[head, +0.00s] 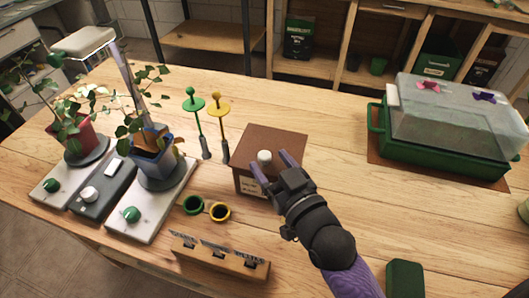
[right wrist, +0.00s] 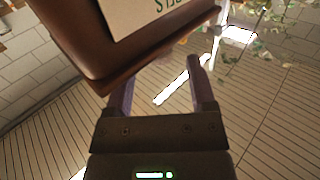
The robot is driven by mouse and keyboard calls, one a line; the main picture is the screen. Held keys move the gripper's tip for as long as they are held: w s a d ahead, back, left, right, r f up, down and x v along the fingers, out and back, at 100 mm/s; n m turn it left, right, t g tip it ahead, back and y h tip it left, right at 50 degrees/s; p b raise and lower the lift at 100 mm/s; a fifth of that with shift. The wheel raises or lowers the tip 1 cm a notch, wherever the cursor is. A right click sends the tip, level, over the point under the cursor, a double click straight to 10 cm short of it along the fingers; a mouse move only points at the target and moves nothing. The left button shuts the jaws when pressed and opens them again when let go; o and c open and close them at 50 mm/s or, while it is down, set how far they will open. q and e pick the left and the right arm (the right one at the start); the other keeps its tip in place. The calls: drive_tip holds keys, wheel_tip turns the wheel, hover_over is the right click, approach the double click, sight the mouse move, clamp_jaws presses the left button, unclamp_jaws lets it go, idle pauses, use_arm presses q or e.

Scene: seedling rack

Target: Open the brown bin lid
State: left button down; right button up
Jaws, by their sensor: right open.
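The brown bin (head: 250,184) stands on the wooden table, a box with a white label on its front. Its flat brown lid (head: 282,140) lies on top and looks closed. A white round knob (head: 264,157) sits on the lid. My right gripper (head: 268,164) is open at the lid's front right, its fingers on either side of the knob in the picture; I cannot tell whether they touch it. In the right wrist view, a brown box with a lettered label (right wrist: 135,14) fills the upper left, overlapping one open finger. My left gripper is not in view.
Green and yellow stakes (head: 196,115) stand behind the bin's left side. Potted plants (head: 155,160) stand left. A green propagator (head: 440,150) stands right, with bare table between.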

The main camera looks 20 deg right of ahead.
sight(268, 159)
drive_tip(key=shift+w+a, duration=0.15)
drive_tip(key=shift+w, duration=0.6)
drive_tip(key=shift+w+a, duration=0.15)
drive_tip(key=shift+w, duration=0.6)
clamp_jaws()
